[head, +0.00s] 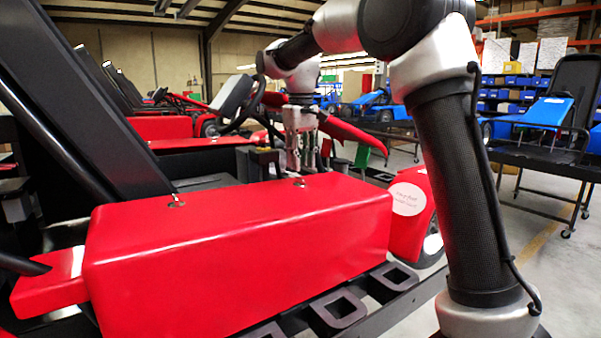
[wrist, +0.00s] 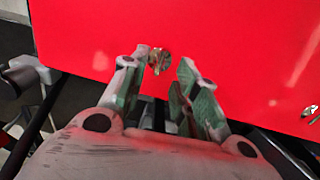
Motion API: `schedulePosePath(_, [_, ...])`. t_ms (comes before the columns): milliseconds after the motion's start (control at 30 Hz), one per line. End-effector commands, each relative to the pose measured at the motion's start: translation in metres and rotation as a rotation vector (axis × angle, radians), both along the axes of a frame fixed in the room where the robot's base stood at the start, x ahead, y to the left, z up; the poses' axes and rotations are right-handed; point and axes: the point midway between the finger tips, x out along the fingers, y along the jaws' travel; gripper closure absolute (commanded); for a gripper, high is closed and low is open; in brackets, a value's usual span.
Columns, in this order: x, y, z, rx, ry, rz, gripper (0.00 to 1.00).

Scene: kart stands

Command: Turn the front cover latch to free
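The red cover (head: 240,245) is a long box-like panel on the kart in front of me. It has two small metal latches on top: one nearer the seat (head: 176,202) and one toward the right end (head: 299,183). My gripper (head: 301,166) points down just above the right-end latch. In the wrist view my gripper (wrist: 162,72) is open, with a latch (wrist: 159,60) showing at the gap between its green-padded fingertips. Contact cannot be told. The other latch (wrist: 311,112) shows at the right edge of the wrist view, on the red cover (wrist: 240,50).
A black seat (head: 85,95) rises at the left. A black slotted rail (head: 335,312) runs below the cover. A round white label (head: 408,198) is on a red panel at right. More karts and shelves stand behind. Open floor lies at right.

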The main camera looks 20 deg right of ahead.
Motion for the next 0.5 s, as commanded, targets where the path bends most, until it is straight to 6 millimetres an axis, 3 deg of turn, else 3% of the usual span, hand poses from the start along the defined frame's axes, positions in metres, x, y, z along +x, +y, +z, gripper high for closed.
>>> schedulePosePath(233, [0.001,0.000,0.054,0.001,-0.004,0.000,0.70])
schedulePosePath(500, [0.000,0.000,0.077,0.000,-0.001,0.000,0.70])
